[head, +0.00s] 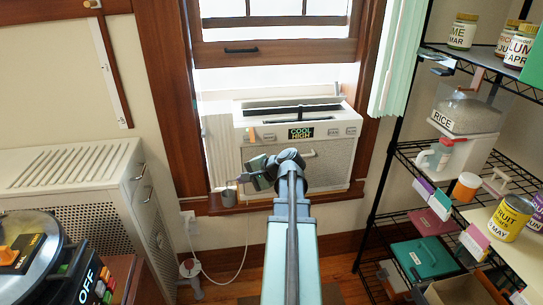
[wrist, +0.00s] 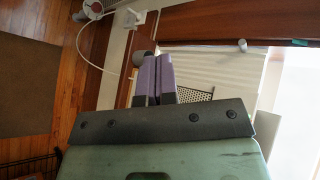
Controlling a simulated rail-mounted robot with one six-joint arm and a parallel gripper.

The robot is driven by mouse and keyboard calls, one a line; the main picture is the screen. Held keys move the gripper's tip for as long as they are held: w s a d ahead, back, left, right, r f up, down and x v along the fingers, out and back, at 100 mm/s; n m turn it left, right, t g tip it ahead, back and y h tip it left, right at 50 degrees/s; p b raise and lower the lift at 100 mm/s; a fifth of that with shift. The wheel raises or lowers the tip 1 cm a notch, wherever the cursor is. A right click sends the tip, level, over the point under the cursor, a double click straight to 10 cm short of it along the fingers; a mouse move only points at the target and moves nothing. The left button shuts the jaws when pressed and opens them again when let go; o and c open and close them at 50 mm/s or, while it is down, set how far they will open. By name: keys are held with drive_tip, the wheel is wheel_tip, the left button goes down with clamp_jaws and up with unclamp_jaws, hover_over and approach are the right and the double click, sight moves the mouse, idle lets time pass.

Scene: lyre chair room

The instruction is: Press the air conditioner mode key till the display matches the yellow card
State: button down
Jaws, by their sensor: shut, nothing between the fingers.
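The white air conditioner (head: 310,172) sits in the window opening. Its dark display (head: 300,133) reads "COOL HIGH" in green letters. Small keys flank the display, one at the left (head: 269,137) and others at the right (head: 342,132); their labels are too small to read. A small yellow-orange piece (head: 251,134) is on the unit's upper left front; I cannot tell whether it is the yellow card. My gripper (head: 244,179) is in front of the unit's lower left, below the display. In the wrist view its purple-grey fingers (wrist: 154,77) are together and empty.
A grey cup-like thing (head: 228,197) stands on the wooden sill (head: 342,195) near my gripper. A white cord (head: 222,280) hangs below. A wire shelf (head: 400,152) with jars and boxes stands right; a white slatted cabinet (head: 70,175) stands left.

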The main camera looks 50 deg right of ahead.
sight(269, 137)
drive_tip(key=s+d+r+m+t+h+b, duration=0.1)
drive_tip(key=s+d+m+t, duration=0.1)
drive_tip(key=d, duration=0.4)
drive_tip(key=s+d+r+m+t+h+b, duration=0.1)
drive_tip(key=d+r+m+t+h, duration=0.1)
drive_tip(key=d+m+t, duration=0.2)
drive_tip(key=shift+s+d+r+m+b, duration=0.25)
drive_tip(key=shift+s+d+m+b, duration=0.15)
drive_tip(key=shift+d+m, duration=0.65)
drive_tip(key=shift+w+a, duration=0.1)
drive_tip(key=shift+w, duration=0.05)
drive_tip(key=shift+w+d, duration=2.95)
drive_tip(key=shift+w, duration=0.1)
drive_tip(key=shift+w+d, duration=0.3)
